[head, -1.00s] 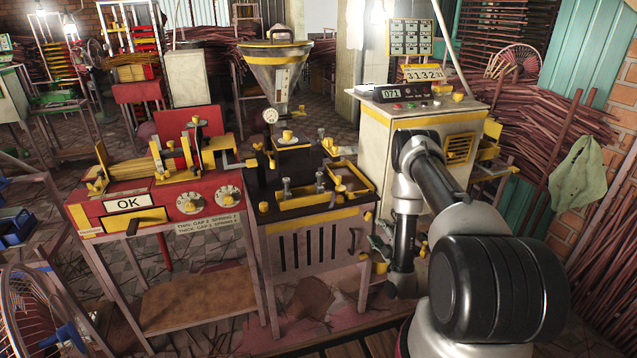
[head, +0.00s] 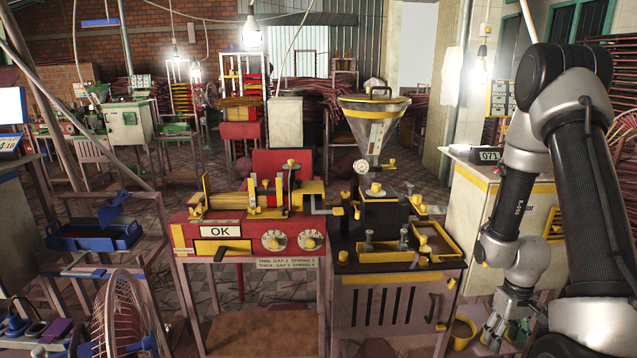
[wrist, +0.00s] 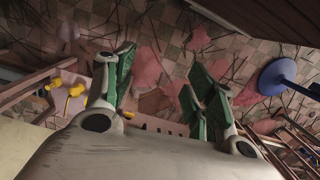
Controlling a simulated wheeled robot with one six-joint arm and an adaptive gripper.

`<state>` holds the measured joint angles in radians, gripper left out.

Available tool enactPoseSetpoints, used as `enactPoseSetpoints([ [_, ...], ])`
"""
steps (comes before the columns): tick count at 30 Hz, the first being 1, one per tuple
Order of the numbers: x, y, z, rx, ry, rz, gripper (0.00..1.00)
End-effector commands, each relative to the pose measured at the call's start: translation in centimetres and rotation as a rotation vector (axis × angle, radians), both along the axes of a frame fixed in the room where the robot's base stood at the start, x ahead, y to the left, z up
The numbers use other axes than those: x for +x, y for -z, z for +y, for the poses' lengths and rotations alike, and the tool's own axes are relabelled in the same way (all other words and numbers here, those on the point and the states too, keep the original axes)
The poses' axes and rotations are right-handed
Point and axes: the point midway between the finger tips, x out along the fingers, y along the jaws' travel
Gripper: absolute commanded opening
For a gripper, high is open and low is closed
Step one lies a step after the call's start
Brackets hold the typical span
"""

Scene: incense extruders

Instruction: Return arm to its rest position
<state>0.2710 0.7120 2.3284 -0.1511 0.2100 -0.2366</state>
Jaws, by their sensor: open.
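My arm stands at the right of the head view, bent, with its elbow high and the forearm hanging down. My gripper (head: 497,332) points downward at the lower right of the head view, to the right of the dark extruder cabinet (head: 385,315). In the wrist view its green-padded fingers (wrist: 165,85) are spread apart with nothing between them. Below them lies a tiled floor (wrist: 165,45) with pink patches and scattered sticks.
A red machine (head: 255,235) marked OK stands left of the extruder with its steel hopper (head: 372,125). A pale control cabinet (head: 470,225) is behind my arm. A yellow bucket (head: 463,332) is close left of my gripper. A blue disc (wrist: 285,75) shows in the wrist view.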

Motion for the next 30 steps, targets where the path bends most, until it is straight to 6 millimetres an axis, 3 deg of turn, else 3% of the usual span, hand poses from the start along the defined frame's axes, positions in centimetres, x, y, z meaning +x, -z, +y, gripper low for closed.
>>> enactPoseSetpoints([
  [1,-0.5,-3.3,0.4,-0.010,0.036,0.017,0.55],
  [3,-1.7,-7.3,1.1,-0.019,0.088,0.052,0.55],
  [12,-8.0,-21.9,5.1,-0.035,0.228,0.078,0.55],
  [19,-12.0,-29.6,7.8,-0.017,0.218,-0.066,0.55],
  [24,-13.0,-33.8,9.1,-0.001,0.179,-0.277,0.55],
  [30,-13.6,-37.3,9.9,0.012,0.138,-0.449,0.55],
])
